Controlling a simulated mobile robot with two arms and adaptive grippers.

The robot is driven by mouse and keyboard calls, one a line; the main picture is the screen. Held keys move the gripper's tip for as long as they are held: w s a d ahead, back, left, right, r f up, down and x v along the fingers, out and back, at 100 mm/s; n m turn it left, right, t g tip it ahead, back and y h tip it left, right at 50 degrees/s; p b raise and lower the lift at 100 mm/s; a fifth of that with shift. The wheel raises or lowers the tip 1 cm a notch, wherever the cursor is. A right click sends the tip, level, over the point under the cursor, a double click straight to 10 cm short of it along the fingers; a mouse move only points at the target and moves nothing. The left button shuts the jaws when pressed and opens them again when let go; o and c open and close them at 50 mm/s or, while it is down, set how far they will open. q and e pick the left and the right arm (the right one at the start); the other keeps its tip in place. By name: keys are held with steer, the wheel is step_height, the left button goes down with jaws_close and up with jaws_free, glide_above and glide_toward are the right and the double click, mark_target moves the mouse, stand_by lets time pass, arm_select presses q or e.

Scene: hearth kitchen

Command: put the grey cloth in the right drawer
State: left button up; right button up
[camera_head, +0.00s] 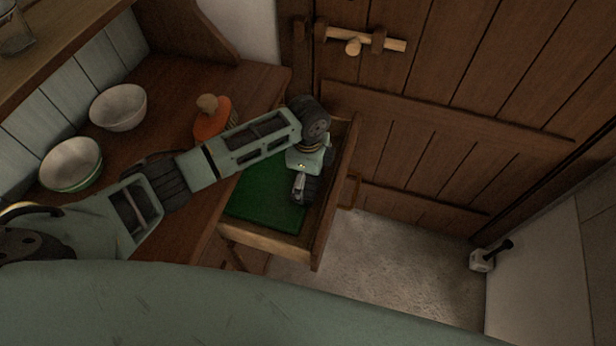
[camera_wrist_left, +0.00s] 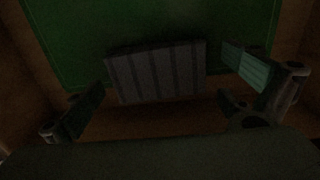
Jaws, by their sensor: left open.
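The drawer (camera_head: 262,240) is pulled open, with a green lining (camera_head: 262,203) on its floor. My left gripper (camera_head: 303,190) points down into the drawer near its front end. In the left wrist view the grey cloth (camera_wrist_left: 155,75), a striped rectangle, lies over the green lining inside the drawer. The fingers of my left gripper stand open on either side of the cloth, apart from it. In the head view the cloth is hidden or too dark to tell from the gripper. My right gripper is not in view.
Two bowls (camera_head: 118,108) (camera_head: 70,165) and an orange object with a round knob (camera_head: 211,120) stand on the wooden counter (camera_head: 170,75). A plank door (camera_head: 450,110) stands behind the drawer.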

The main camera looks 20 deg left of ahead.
mark_target(308, 181)
arm_select(q)
step_height(308, 181, up, 13)
steer(key=shift+r, duration=0.15)
stand_by(0.4)
